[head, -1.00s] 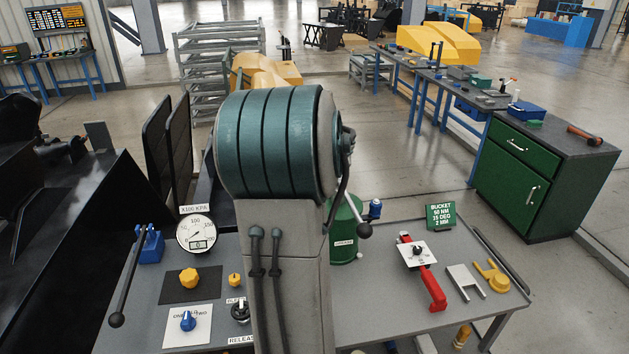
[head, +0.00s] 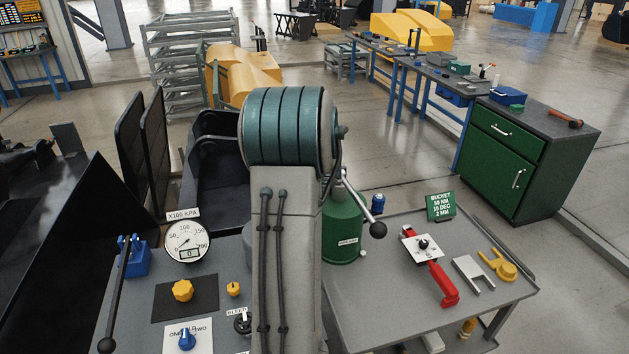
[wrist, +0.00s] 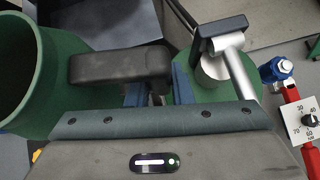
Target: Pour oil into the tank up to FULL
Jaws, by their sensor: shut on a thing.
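The green tank (head: 342,235), labelled on its front, stands on the grey bench just right of my arm in the head view. A silver lever with a black knob (head: 378,229) slants from its top. In the wrist view the round green top of the tank (wrist: 262,72) is partly covered by a silver cap and the lever. A wide open-mouthed green can (wrist: 32,95) is at the left, with a dark handle (wrist: 120,66). My gripper (wrist: 158,92) is shut on this handle, left of the tank. My arm hides can and gripper in the head view. Neither oil nor a FULL mark shows.
The bench carries a gauge (head: 187,242), a blue-based lever (head: 135,258), yellow and blue knobs, a red tool (head: 443,285), a green sign (head: 440,207) and yellow and grey brackets. A black bin (head: 215,165) stands behind.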

